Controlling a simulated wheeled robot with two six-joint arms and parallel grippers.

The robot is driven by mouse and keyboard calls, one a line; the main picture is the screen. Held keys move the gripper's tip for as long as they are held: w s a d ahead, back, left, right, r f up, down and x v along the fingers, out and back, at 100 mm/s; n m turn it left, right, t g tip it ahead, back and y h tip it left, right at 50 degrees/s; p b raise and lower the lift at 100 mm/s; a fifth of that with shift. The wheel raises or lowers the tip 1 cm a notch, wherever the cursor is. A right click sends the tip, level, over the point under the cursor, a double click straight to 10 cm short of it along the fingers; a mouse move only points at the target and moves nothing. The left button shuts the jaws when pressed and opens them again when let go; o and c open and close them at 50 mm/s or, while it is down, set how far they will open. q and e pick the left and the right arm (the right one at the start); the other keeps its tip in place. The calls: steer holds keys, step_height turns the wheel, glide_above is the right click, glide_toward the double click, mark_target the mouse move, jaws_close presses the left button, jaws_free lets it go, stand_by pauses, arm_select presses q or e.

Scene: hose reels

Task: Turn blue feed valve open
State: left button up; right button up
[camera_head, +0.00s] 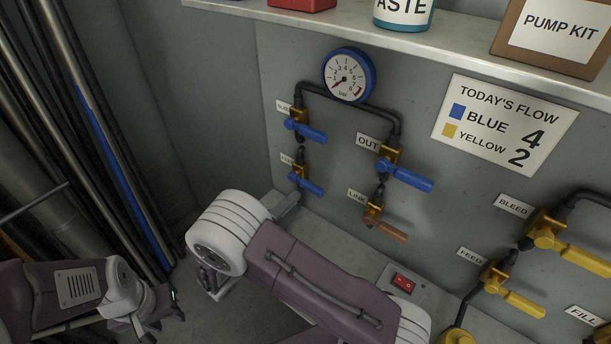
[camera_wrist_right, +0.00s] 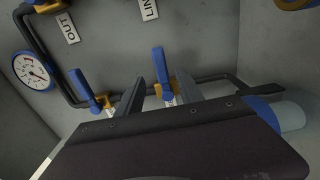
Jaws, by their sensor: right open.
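The blue feed valve (camera_head: 308,185) is the lower left one on the wall panel. Its blue handle slopes down to the right, across the pipe, and its label is mostly unreadable. In the right wrist view the blue feed handle (camera_wrist_right: 159,65) stands between the two fingers of my right gripper (camera_wrist_right: 161,88). These fingers are open, with gaps on both sides of the handle. In the head view my right gripper (camera_head: 287,206) is just below the valve, partly hidden by my arm. My left gripper (camera_head: 172,302) is low at the left, away from the panel; its jaws are unclear.
The blue bleed valve (camera_head: 307,130) sits just above. The out valve (camera_head: 405,174) and brown-handled link valve (camera_head: 386,228) are to the right. The gauge (camera_head: 348,76) needle points low. Yellow valves (camera_head: 512,291) are further right. Poles (camera_head: 110,150) stand at left.

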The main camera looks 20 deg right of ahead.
mark_target(309, 190)
steer(key=x, duration=0.8)
steer(key=shift+w+d+p, duration=0.2)
steer(key=shift+d+p, duration=0.1)
steer(key=shift+p, duration=0.1)
steer(key=shift+f, duration=0.1)
jaws_close()
stand_by(0.7)
